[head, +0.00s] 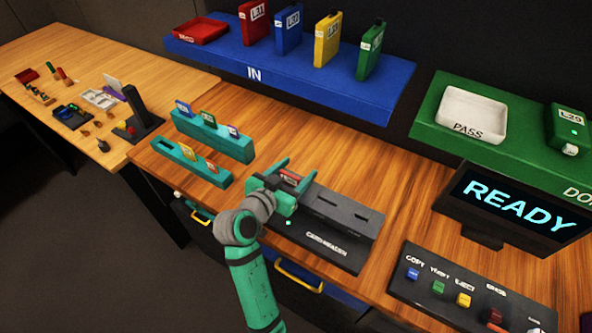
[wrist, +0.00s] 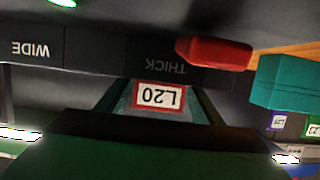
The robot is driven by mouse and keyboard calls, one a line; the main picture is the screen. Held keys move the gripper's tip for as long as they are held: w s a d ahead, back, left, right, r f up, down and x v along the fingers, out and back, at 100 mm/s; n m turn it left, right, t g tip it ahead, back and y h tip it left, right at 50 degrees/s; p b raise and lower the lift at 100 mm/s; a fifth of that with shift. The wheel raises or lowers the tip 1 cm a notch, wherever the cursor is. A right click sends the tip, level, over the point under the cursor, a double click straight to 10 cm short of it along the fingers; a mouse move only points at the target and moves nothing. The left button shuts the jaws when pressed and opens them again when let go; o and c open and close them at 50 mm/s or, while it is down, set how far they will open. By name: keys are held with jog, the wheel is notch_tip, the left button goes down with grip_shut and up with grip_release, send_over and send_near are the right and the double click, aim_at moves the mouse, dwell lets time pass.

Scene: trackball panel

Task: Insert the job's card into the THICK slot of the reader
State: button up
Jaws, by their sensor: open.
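The card reader (head: 318,249), a dark box labelled CARD READER, stands on the wooden bench; its THICK marking (wrist: 165,65) shows upside down in the wrist view. My gripper (head: 299,169) is over the reader's left end, its two teal fingers apart. Between them is a red card (head: 290,178), partly hidden by the fingers. How deep the card sits in the slot cannot be told. The WIDE marking (wrist: 30,48) is farther left there.
Teal card racks (head: 215,140) with several cards stand left of the reader. A READY screen (head: 500,204) and a button panel (head: 450,292) are at right. A blue IN shelf (head: 300,72) is behind. A red block-like thing (wrist: 213,52) near THICK is unclear.

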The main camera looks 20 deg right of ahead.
jog(key=shift+s+d+f, duration=0.1)
jog(key=shift+s+f, duration=0.15)
jog(key=v, duration=1)
jog(key=shift+w+a+r, duration=0.1)
jog(key=shift+a+r, duration=0.2)
